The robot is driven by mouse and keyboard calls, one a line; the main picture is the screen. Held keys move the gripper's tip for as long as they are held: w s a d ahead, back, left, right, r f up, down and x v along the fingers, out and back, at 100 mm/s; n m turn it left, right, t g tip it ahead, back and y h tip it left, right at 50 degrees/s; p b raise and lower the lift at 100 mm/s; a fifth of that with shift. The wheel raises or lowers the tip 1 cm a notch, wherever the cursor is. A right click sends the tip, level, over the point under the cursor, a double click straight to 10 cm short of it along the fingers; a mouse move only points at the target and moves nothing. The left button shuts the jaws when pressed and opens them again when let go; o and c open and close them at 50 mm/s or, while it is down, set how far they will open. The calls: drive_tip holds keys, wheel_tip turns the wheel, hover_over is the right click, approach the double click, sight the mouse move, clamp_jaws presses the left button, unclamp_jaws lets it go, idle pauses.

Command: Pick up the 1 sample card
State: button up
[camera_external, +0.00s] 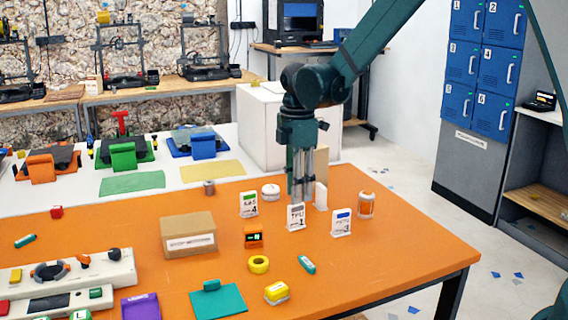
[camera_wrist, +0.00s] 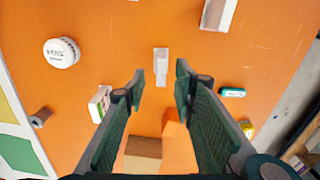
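The sample card numbered 1 (camera_external: 296,217), a white upright card with a grey band, stands on the orange table. My gripper (camera_external: 302,196) points down just above and behind it in the external view. In the wrist view my gripper (camera_wrist: 160,83) is open and empty, its two fingers apart. A white card-like piece (camera_wrist: 161,66) shows from above, between and slightly beyond the fingertips. It appears to be card 1, but its number cannot be read there. Whether any finger touches it cannot be told.
Card 4 (camera_external: 249,204) stands left and card 3 (camera_external: 341,223) right; an unmarked white panel (camera_external: 321,196) stands close behind. Nearby are an orange-and-white jar (camera_external: 367,204), white disc (camera_external: 271,191), orange timer (camera_external: 253,237) and cardboard box (camera_external: 188,235). The front right table is clear.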

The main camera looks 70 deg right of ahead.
sight(296, 226)
drive_tip(key=shift+f, duration=1.25)
drive_tip(key=shift+a+f+b, duration=0.1)
drive_tip(key=shift+f+b, duration=0.45)
drive_tip(key=shift+f, duration=2.05)
drive_tip(key=c, duration=0.8)
